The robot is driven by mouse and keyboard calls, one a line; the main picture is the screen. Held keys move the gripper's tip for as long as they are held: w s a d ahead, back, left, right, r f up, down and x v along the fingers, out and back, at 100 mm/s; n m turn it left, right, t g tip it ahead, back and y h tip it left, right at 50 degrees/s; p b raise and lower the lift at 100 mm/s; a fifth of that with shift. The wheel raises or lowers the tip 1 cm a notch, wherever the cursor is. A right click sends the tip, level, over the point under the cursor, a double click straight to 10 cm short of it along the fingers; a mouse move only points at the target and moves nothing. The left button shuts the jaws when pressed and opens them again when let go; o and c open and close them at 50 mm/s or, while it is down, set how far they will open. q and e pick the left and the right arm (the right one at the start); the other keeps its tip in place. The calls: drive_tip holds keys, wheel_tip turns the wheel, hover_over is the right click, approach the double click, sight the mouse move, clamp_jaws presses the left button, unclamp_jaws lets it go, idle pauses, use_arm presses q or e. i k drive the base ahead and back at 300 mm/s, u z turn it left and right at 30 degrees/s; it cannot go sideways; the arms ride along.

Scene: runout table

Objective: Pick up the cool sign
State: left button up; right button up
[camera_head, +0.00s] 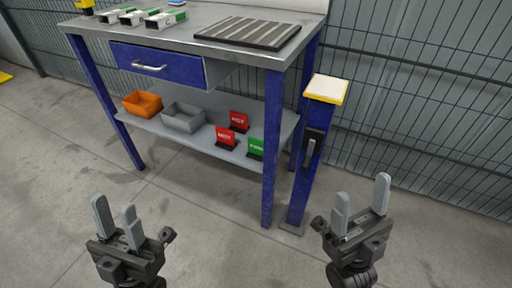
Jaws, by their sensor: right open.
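A green sign (256,147) on a dark foot stands on the lower shelf (222,153) of the blue-legged table, near the shelf's right front. Its lettering is too small to read surely. Two red signs stand by it: one red sign (226,137) to its left and another red sign (239,120) farther back. My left gripper (114,205) is at the lower left, fingers apart and empty. My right gripper (362,190) is at the lower right, open and empty. Both are well apart from the shelf and the signs.
An orange bin (142,104) and a grey bin (183,118) stand left on the shelf. A blue drawer (158,63) hangs under the tabletop (150,38). A blue post (309,150) with a yellow-edged top stands right of the table. The floor in front is clear.

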sight(255, 146)
drive_tip(key=u, duration=0.05)
drive_tip(key=k, duration=0.5)
drive_tip(key=u, duration=0.85)
drive_tip(key=i, duration=0.95)
drive_tip(key=z, duration=1.75)
drive_tip(key=i, duration=0.5)
drive_tip(key=z, duration=0.05)
